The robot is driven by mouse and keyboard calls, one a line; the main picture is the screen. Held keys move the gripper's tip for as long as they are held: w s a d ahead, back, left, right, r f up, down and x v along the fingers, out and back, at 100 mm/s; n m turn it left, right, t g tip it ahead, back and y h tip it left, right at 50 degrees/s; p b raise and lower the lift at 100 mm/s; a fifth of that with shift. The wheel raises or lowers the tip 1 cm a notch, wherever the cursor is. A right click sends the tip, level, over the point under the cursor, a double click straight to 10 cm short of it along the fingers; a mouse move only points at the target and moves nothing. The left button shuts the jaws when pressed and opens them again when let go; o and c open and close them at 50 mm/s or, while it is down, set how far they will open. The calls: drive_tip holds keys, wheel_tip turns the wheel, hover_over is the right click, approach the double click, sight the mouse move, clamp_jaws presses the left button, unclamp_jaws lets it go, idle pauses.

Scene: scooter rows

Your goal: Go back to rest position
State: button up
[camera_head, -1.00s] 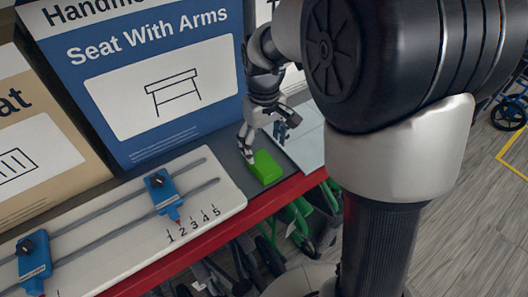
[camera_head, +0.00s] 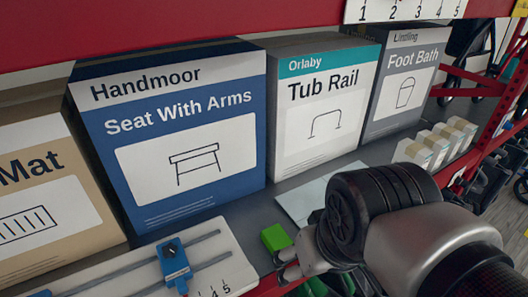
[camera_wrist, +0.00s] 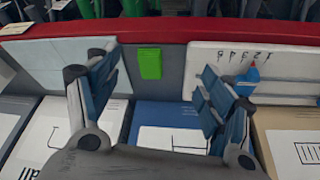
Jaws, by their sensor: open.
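My gripper (camera_wrist: 155,78) is open in the wrist view, its two blue-padded fingers spread wide with nothing between them. A green block (camera_wrist: 149,64) lies beyond the fingertips, apart from them in that picture. In the head view the green block (camera_head: 275,238) rests on the grey shelf, between the white slider board and a pale flat panel. My arm (camera_head: 400,235) fills the lower right there. Only a small part of my gripper (camera_head: 288,268) shows, just below the block at the shelf's front edge, and the arm hides the rest.
The white slider board (camera_head: 215,258) carries a blue slider (camera_head: 173,262). The pale panel (camera_head: 310,197) lies right of the block. Boxes line the back: Seat With Arms (camera_head: 180,160), Tub Rail (camera_head: 322,110) and Foot Bath (camera_head: 405,85). Small white cartons (camera_head: 412,152) stand at right. A red beam (camera_head: 200,25) crosses above.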

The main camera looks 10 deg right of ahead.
drive_tip(key=shift+s+f+t, duration=0.15)
drive_tip(key=shift+s+f, duration=0.05)
drive_tip(key=shift+s, duration=0.4)
drive_tip(key=shift+s+f+t, duration=0.15)
drive_tip(key=shift+s, duration=0.45)
